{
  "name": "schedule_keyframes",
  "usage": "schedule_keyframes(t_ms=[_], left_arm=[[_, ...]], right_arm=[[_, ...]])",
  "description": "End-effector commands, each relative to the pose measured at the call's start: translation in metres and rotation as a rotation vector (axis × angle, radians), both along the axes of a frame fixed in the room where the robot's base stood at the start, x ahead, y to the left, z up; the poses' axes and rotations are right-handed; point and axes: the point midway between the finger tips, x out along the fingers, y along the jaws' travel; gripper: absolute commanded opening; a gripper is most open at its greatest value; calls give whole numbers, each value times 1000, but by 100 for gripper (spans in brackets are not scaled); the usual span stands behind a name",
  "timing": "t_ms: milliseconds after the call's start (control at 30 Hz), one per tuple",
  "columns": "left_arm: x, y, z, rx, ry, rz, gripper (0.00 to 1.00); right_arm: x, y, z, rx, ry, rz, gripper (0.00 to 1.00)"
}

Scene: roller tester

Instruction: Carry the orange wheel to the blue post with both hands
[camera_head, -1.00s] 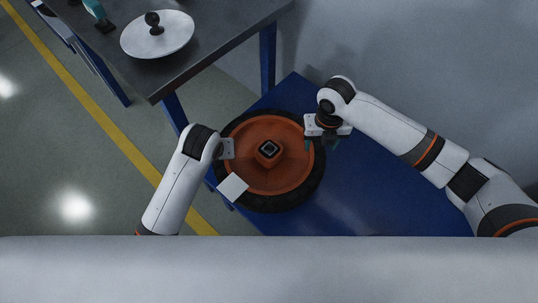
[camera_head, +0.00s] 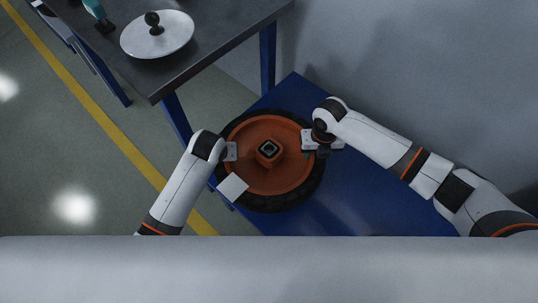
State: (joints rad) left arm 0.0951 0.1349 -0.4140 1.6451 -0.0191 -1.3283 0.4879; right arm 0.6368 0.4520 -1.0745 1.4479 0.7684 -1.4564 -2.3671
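The orange wheel (camera_head: 290,178) with its black tyre lies flat on a blue surface (camera_head: 365,200), its square dark-topped hub facing up. My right gripper (camera_head: 323,150) is over the wheel's right rim; its dark fingers sit close together and look shut on the tyre edge. My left gripper (camera_head: 230,152) is at the wheel's left rim. Its fingers are hidden under its white body, so I cannot tell whether it grips. A blue upright (camera_head: 268,60) stands under the table behind the wheel; I cannot tell whether it is the task's blue post.
A dark table (camera_head: 215,50) at the upper left carries a silver disc (camera_head: 170,40) with a black knob, and its corner is close to the wheel. A pale square (camera_head: 232,187) overlaps the wheel's lower left. A grey wall (camera_head: 420,60) is at the right. Floor is open at the left.

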Motion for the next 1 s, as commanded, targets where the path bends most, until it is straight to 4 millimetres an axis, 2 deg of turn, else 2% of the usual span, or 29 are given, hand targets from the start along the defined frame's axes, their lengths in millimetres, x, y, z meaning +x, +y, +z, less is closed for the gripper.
schedule_keyframes(t_ms=[33, 167, 667, 1000], left_arm=[[0, 0, 0, 0, 0, 0, 21], [0, 0, 0, 0, 0, 0, 0], [1, -1, 5, -2, -4, -1, 0], [1, 0, 32, -2, -4, -1, 0]], right_arm=[[0, 0, 0, -1, 0, 0, 21], [0, 0, 0, -1, 0, 0, 0], [1, 0, 5, 0, -3, -1, 0], [1, 0, 32, 0, -3, -2, 0]])
